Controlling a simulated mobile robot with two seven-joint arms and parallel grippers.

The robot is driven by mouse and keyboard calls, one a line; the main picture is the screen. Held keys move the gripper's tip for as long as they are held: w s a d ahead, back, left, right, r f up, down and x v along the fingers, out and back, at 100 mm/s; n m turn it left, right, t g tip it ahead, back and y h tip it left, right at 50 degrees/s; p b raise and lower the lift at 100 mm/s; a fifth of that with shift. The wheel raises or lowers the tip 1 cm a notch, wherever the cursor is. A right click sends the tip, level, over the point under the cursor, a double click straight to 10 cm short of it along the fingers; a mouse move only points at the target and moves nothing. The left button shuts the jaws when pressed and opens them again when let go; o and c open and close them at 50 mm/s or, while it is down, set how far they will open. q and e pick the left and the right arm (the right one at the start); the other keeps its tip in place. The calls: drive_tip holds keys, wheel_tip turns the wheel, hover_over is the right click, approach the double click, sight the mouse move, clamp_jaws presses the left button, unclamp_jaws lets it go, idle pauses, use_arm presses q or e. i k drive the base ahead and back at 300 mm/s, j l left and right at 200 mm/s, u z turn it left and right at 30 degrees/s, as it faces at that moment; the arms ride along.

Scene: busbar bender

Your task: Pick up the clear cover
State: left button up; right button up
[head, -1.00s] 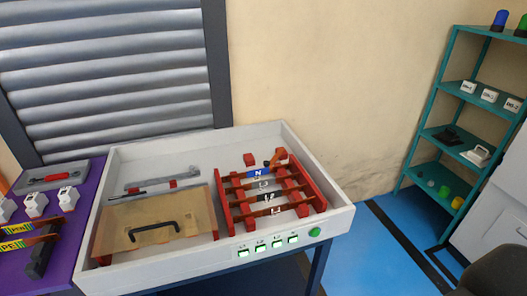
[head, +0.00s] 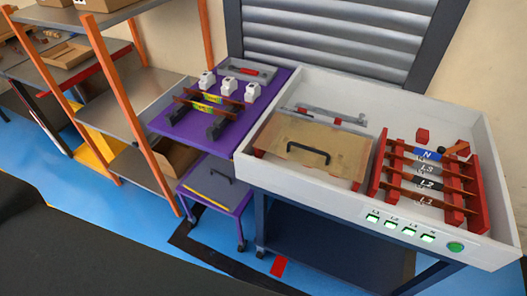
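The clear cover (head: 332,146) appears as a see-through, brownish-tinted flat panel with a black bar handle (head: 308,153) near its front edge. It lies in the left half of a white, high-walled bench tray (head: 318,207), to the left of the red-framed busbar rack (head: 388,167). Red supports show at its edges. Neither of my grippers is in view, and nothing is touching the cover.
A purple cart (head: 172,134) with white devices and striped bars adjoins the tray's left side. A dark panel with a handle (head: 213,184) lies on its lower shelf. Orange-posted shelving (head: 140,92) stands further left.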

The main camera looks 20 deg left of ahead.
sight(214, 180)
drive_tip(key=u, duration=1)
